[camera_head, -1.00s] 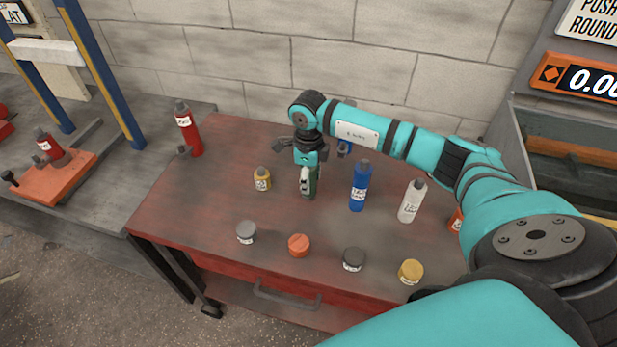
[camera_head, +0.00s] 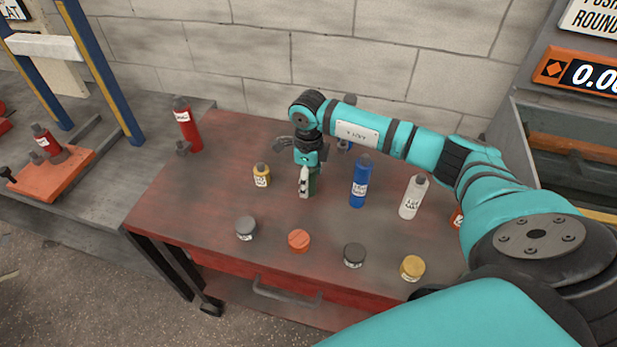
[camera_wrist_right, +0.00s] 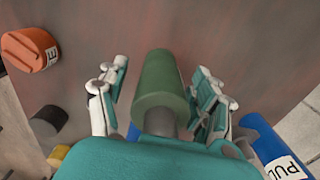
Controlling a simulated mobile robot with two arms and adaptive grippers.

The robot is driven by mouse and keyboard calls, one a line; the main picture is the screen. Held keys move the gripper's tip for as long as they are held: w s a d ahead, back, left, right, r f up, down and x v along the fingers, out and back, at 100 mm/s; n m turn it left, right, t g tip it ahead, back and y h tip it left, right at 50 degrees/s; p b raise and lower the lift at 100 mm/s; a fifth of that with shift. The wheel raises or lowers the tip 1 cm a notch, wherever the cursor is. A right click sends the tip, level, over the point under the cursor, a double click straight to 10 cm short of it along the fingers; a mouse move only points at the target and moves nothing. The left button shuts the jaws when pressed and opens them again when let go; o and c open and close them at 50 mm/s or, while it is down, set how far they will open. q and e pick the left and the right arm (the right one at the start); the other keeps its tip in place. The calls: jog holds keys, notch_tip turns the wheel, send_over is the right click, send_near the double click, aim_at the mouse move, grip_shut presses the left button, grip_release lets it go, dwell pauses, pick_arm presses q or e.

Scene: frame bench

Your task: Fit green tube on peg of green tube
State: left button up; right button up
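The green tube (camera_wrist_right: 160,85) stands between the fingers of my right gripper (camera_wrist_right: 158,92) in the right wrist view, with a narrow gap seen on each side. The gripper looks open around it. In the head view my right gripper (camera_head: 308,185) points down over the work table, and a strip of the green tube (camera_head: 314,182) shows beside its pale finger. The tube's lower end is mostly hidden there. I cannot pick out a peg for the green tube in either view. My left gripper is not in view.
Several low caps, one orange (camera_head: 299,241), line the front. A red bottle (camera_head: 187,127) stands far left, near an orange base (camera_head: 52,176).

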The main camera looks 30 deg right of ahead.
notch_tip(320, 180, up, 12)
dwell(0.6)
dwell(0.5)
